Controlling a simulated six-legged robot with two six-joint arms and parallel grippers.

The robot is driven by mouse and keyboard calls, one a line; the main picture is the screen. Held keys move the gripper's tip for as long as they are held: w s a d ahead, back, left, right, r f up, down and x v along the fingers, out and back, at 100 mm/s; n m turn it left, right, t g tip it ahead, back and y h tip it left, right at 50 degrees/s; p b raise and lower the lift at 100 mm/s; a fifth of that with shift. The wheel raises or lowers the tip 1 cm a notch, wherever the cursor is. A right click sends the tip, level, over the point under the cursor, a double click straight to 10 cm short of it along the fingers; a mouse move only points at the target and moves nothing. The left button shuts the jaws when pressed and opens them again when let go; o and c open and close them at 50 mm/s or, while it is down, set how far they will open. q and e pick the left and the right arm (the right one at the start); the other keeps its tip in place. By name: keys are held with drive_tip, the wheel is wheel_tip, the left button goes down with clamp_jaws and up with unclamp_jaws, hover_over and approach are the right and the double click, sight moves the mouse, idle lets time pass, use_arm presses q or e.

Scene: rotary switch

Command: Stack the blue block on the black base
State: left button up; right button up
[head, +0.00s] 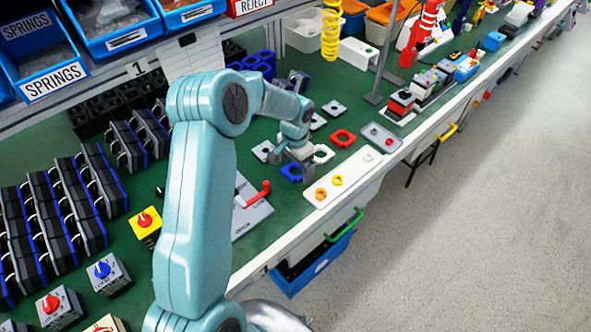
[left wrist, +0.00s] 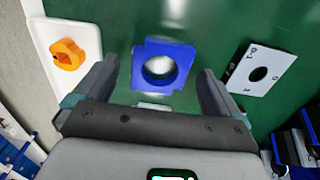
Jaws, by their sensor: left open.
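The blue block (head: 291,172) is a flat piece with a round hole, lying on the green bench top. It also shows in the left wrist view (left wrist: 144,67), between and beyond the two fingers. My left gripper (head: 297,167) is open and points down over the blue block, with nothing held. My right gripper is not in view.
A white tray (head: 325,196) with yellow-orange rings lies along the front edge. A plate with a red handle (head: 259,192) is nearer, partly behind my arm.

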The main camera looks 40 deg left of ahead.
use_arm(q)
drive_tip(key=shift+w+f, duration=0.1)
drive_tip(key=shift+f, duration=0.25)
drive_tip(key=c, duration=1.1)
drive_tip(key=shift+c, duration=0.2)
